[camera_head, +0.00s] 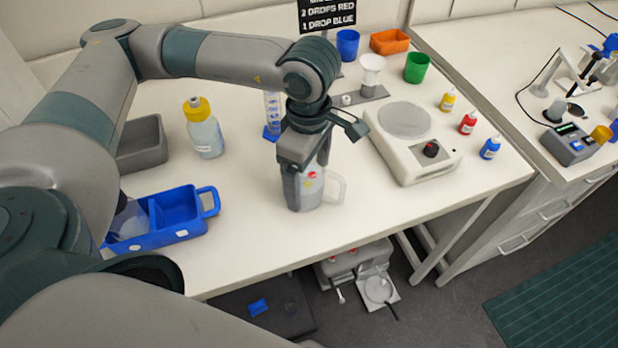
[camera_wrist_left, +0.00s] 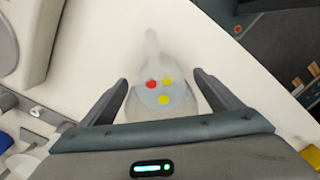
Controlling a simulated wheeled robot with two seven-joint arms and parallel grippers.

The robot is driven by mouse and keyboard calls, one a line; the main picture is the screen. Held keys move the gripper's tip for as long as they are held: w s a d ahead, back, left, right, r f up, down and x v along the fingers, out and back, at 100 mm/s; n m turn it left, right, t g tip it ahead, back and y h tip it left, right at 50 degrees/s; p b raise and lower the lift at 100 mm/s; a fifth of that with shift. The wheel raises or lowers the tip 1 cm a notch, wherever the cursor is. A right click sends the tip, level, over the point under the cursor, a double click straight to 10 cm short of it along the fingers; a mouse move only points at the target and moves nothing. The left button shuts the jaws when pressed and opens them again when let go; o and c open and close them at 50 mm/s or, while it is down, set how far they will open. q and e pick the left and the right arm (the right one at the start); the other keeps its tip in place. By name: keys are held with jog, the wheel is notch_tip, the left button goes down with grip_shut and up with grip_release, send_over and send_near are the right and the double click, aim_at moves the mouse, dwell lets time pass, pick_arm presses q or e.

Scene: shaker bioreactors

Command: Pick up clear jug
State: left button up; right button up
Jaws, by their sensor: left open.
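The clear jug (camera_head: 334,190) stands on the white table near its front edge, its handle toward the right. In the left wrist view the jug (camera_wrist_left: 150,99) lies between my finger pads, with red and yellow spots showing in or on it. My left gripper (camera_head: 307,172) points down over the jug, its fingers on either side of the body and partly hiding it. In the wrist view the gripper (camera_wrist_left: 161,80) is open, and I cannot tell whether either finger touches the jug. My right gripper is not in view.
A white hot plate (camera_head: 405,150) stands right of the jug. A blue tray (camera_head: 180,232) and a yellow-capped bottle (camera_head: 205,135) are to the left. A blue-based cylinder (camera_head: 272,110) stands behind the gripper. Small dropper bottles (camera_head: 468,122) line the right side.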

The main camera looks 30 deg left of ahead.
pick_arm(q)
jog(key=shift+c, duration=0.3)
jog(key=c, duration=1.4)
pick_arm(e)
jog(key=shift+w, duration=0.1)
pick_arm(q)
jog(key=shift+r, duration=0.1)
jog(key=shift+r, duration=0.35)
jog(key=shift+w+d+r+b, duration=0.45)
jog(key=shift+d+r+b, duration=0.45)
jog(key=shift+d+r, duration=0.9)
jog(key=shift+w+d+r+b, duration=0.45)
jog(key=shift+d+r+b, duration=0.4)
jog(key=shift+d+r, duration=0.95)
jog(key=shift+w+d+r+b, duration=0.45)
jog(key=shift+d+r+b, duration=0.45)
jog(key=shift+d+r, duration=0.9)
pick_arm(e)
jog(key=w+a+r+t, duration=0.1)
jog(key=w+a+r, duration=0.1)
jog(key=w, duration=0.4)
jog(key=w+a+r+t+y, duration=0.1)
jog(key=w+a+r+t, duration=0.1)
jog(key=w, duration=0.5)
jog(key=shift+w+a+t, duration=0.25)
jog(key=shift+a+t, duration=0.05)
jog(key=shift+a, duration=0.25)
pick_arm(q)
jog(key=shift+d+f, duration=0.3)
jog(key=shift+f, duration=0.05)
